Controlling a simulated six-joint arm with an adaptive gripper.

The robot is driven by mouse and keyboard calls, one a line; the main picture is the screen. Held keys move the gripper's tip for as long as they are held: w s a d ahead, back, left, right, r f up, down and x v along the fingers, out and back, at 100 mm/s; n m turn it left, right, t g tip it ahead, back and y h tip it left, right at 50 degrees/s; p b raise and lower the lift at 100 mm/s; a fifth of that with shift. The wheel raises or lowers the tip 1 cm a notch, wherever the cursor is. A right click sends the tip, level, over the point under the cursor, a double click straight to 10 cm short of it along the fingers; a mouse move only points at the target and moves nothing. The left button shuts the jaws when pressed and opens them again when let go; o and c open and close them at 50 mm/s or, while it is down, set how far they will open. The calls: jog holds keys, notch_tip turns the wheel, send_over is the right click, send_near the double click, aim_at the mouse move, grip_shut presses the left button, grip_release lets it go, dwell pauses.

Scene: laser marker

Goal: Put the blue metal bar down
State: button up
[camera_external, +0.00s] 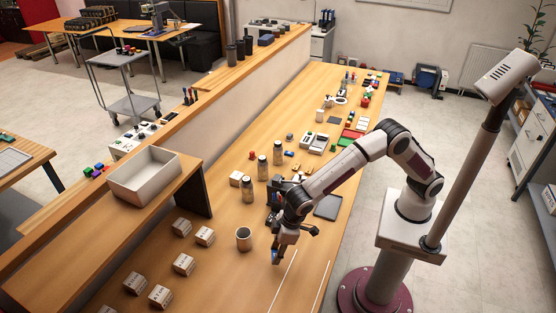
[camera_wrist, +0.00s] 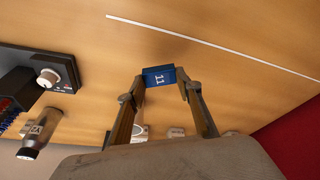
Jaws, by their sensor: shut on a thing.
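The blue metal bar (camera_wrist: 158,76) shows in the wrist view as a small blue block with "11" in white on it. My gripper (camera_wrist: 162,88) is shut on it, with one finger on each side. In the external view my gripper (camera_external: 279,252) points down over the wooden table, and a bit of the blue bar (camera_external: 275,257) shows at its fingertips. I cannot tell whether the bar touches the table.
A white line (camera_external: 284,280) runs along the table close to the gripper. A grey cup (camera_external: 244,239) stands to its left, with several white boxes (camera_external: 183,264) farther left. Dark-capped bottles (camera_external: 262,167) and a black device (camera_wrist: 35,78) are nearby. The table between the white lines looks clear.

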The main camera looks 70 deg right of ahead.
jog(key=shift+f, duration=2.5)
jog(key=shift+f, duration=0.15)
jog(key=o, duration=1.2)
jog(key=shift+v, duration=6.15)
jog(key=shift+a, duration=0.1)
